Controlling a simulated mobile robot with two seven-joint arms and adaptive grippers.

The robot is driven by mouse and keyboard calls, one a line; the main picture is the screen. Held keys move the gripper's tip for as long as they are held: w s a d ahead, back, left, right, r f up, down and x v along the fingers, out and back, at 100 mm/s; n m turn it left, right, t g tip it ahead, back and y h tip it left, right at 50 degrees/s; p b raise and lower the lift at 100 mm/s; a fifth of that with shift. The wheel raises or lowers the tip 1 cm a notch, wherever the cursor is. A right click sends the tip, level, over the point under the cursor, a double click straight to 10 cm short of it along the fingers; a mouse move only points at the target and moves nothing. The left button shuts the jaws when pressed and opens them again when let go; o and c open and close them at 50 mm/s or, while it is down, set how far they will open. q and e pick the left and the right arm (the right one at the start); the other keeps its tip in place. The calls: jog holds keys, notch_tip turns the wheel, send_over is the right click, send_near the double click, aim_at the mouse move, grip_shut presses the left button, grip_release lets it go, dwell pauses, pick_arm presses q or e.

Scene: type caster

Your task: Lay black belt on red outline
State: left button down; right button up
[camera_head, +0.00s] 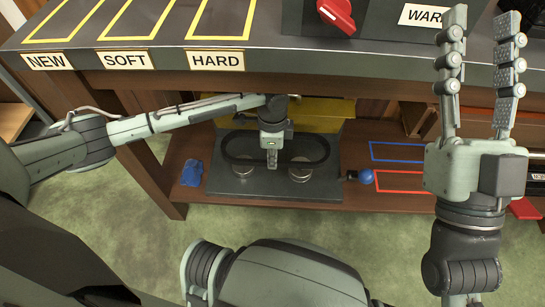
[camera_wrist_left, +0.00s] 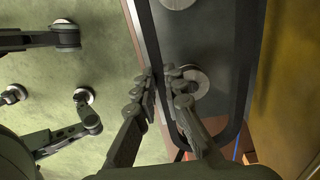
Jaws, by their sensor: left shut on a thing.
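The black belt (camera_head: 232,138) is an oval loop over a dark grey plate (camera_head: 275,193) with two round metal discs on the lower shelf. It also shows in the left wrist view (camera_wrist_left: 241,100). The belt appears shifted back from the discs in the head view; its height above them is unclear. My left gripper (camera_head: 273,176) points down at the belt's front run and is shut on it; its fingers (camera_wrist_left: 160,72) come together there in the left wrist view. The red outline (camera_head: 405,191) lies on the shelf to the right. My right gripper (camera_head: 480,16) is raised, open and empty.
A blue outline (camera_head: 398,161) lies behind the red one. A blue ball knob (camera_head: 366,176) stands between plate and red outline. A blue object (camera_head: 192,173) lies left of the plate. The upper bench (camera_head: 270,58) overhangs the shelf.

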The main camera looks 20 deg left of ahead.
pick_arm(q)
jog(key=shift+r+p, duration=0.4)
jog(key=shift+r, duration=0.15)
jog(key=shift+s+d+p, duration=0.1)
jog(key=shift+s+p, duration=0.15)
jog(key=shift+p, duration=0.1)
jog(key=s+d+p, duration=0.4)
jog(key=s+p, duration=0.7)
jog(key=s, duration=0.4)
jog(key=shift+d+p, duration=0.15)
jog(key=shift+p, duration=0.15)
jog(key=shift+f, duration=0.1)
